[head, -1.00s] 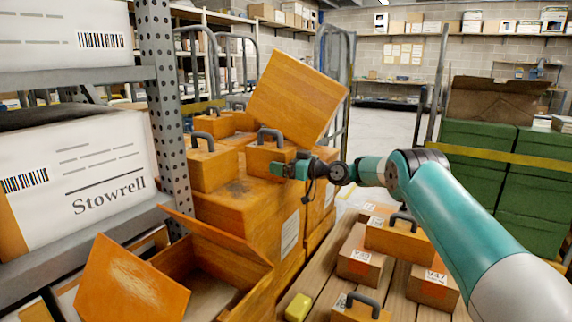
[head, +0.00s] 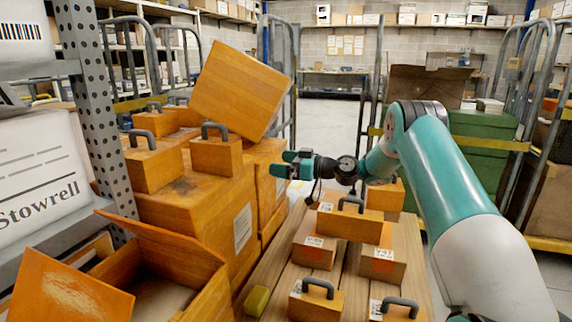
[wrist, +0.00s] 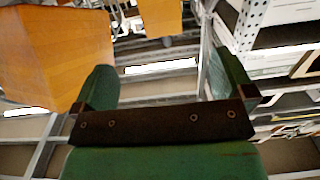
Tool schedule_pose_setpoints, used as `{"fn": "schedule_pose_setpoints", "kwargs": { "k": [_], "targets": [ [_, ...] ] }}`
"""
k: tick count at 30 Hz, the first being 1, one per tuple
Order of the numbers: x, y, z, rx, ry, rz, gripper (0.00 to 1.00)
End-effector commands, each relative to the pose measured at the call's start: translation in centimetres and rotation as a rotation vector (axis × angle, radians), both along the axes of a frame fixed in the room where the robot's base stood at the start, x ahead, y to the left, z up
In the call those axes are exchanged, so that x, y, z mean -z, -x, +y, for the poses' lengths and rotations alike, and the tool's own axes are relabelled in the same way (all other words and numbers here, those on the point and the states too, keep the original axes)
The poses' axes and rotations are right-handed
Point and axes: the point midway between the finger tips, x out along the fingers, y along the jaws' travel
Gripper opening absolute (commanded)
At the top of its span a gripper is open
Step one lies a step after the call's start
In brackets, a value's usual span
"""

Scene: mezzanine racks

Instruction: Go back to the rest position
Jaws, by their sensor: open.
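My gripper (head: 284,165) shows in the head view just right of the stacked orange boxes, above the slatted pallet. In the wrist view its two green fingers (wrist: 165,92) stand wide apart with nothing between them. A gap shows between the fingertips and the nearest handled orange box (head: 216,155) in the head view. My arm reaches in from the right.
A large tilted orange box (head: 240,88) rests on the stack at left. An open orange box (head: 155,280) lies at lower left by the rack post (head: 92,110). Handled boxes (head: 349,222) stand on the pallet (head: 268,272). Green crates (head: 478,165) stand at right.

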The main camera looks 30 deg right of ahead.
Motion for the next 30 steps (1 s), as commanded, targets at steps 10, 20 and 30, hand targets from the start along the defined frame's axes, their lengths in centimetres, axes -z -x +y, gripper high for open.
{"fn": "schedule_pose_setpoints", "kwargs": {
  "k": [10, 20, 30],
  "targets": [
    [-0.1, 0.5, -0.4, 0.000, 0.000, -0.001, 1.00],
    [-0.1, 0.5, -0.3, -0.003, 0.001, 0.001, 1.00],
    [-4.9, 5.8, 14.8, -0.220, 0.150, 0.335, 1.00]
  ]
}}
